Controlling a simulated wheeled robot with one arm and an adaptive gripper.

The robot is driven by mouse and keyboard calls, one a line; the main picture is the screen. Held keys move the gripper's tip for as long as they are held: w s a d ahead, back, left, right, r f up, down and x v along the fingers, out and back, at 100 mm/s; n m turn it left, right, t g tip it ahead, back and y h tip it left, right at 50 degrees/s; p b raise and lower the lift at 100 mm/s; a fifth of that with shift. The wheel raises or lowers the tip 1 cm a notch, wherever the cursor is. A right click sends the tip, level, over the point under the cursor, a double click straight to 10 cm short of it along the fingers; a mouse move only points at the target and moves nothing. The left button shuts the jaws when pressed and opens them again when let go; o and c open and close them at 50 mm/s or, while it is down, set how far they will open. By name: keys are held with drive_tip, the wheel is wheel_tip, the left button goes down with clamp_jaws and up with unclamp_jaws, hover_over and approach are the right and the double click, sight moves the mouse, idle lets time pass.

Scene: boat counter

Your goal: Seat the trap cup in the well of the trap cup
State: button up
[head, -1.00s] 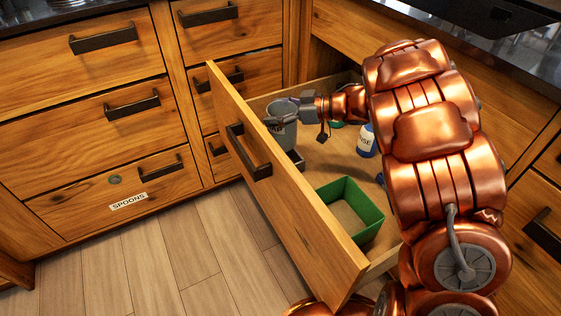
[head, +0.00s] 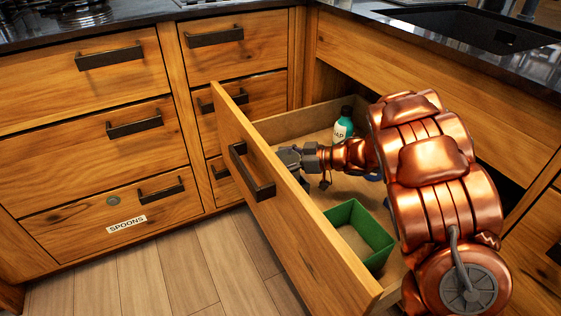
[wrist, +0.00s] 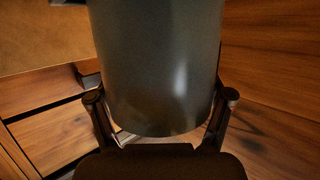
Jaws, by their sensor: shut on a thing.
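The trap cup (wrist: 155,70) is a smooth dark grey-green cylinder that fills the middle of the wrist view. My gripper (wrist: 160,100) is shut on it, with one finger on each side. In the head view my gripper (head: 289,157) is low inside the open drawer, just behind the drawer front (head: 262,190). The cup is not visible there; the drawer front hides it. The well of the trap cup is not visible in either current view, so I cannot tell whether the cup touches it.
A green open box (head: 372,239) stands in the drawer's near part. A teal soap bottle (head: 343,127) with a white label stands at the back. My arm covers the drawer's right side. A counter with a dark sink (head: 470,30) lies above.

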drive_tip(key=shift+f, duration=0.15)
drive_tip(key=o, duration=1.7)
drive_tip(key=shift+o, duration=0.2)
drive_tip(key=p+v, duration=0.2)
drive_tip(key=v, duration=0.5)
drive_tip(key=shift+d+p, duration=0.3)
drive_tip(key=shift+p, duration=0.05)
drive_tip(key=shift+r, duration=0.25)
